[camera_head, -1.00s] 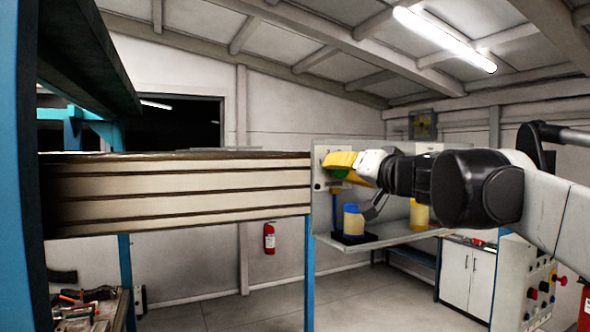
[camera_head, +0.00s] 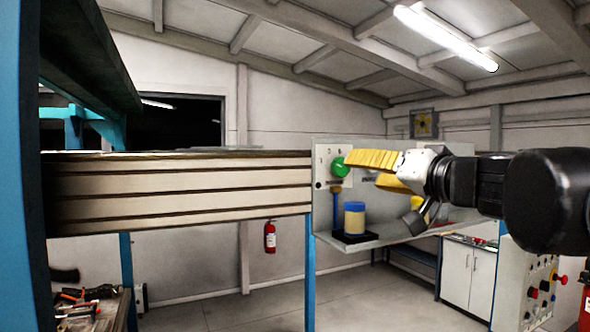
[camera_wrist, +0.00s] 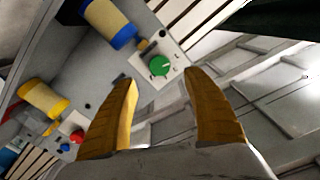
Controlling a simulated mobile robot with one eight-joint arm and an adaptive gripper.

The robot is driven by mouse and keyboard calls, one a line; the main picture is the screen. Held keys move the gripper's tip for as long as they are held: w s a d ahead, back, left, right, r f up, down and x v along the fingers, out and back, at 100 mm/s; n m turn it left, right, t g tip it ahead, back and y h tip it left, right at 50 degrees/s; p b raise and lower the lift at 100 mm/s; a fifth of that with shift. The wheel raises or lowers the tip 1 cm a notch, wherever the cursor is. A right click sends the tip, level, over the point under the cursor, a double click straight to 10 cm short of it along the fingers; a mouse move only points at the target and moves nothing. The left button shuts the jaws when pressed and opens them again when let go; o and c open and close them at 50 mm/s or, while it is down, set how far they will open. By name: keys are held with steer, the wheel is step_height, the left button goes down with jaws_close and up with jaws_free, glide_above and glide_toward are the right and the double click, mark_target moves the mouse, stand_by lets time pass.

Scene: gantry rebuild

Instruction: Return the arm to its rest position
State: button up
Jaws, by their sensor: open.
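My gripper (camera_head: 362,170) has two yellow fingers, spread apart with nothing between them. In the head view it points left in front of the grey panel, and its upper fingertip appears beside the green knob (camera_head: 340,167). In the wrist view the gripper (camera_wrist: 158,75) is open, and the green knob (camera_wrist: 159,66) appears between the fingertips, on a white plate beyond them. Whether a finger touches the knob cannot be told. My arm reaches in from the right edge of the head view; its rear part is out of view.
A blue-and-yellow jar (camera_head: 355,220) stands on a black base on the grey shelf (camera_head: 375,242) below my gripper. Another jar (camera_wrist: 43,98) shows in the wrist view. A layered slab (camera_head: 180,193) fills the left. A control panel (camera_head: 520,285) stands at lower right.

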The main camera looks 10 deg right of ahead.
steer(key=shift+v, duration=1.15)
steer(key=s+a+f+g, duration=0.1)
steer(key=a+f, duration=0.1)
steer(key=f, duration=0.1)
steer(key=a+f+n+g, duration=0.1)
steer(key=f, duration=0.3)
steer(key=s+a+f+g, duration=0.1)
steer(key=a+f, duration=0.1)
steer(key=f, duration=0.2)
steer(key=shift+s+a+f+n+y, duration=0.25)
steer(key=shift+s+a+n+y, duration=0.05)
steer(key=shift+s+n+y, duration=0.1)
steer(key=s+f+g+h, duration=0.2)
steer(key=s+f, duration=0.3)
steer(key=f, duration=0.6)
steer(key=s+d+f+n+g+h, duration=0.1)
steer(key=s+f+g+h, duration=0.3)
steer(key=f, duration=0.7)
steer(key=s+f+g, duration=0.1)
steer(key=s+f, duration=0.5)
steer(key=f, duration=0.5)
step_height(320, 180, down, 39)
steer(key=d+b, duration=0.1)
steer(key=b, duration=3.8)
steer(key=shift+s, duration=0.35)
steer(key=shift+f, duration=0.15)
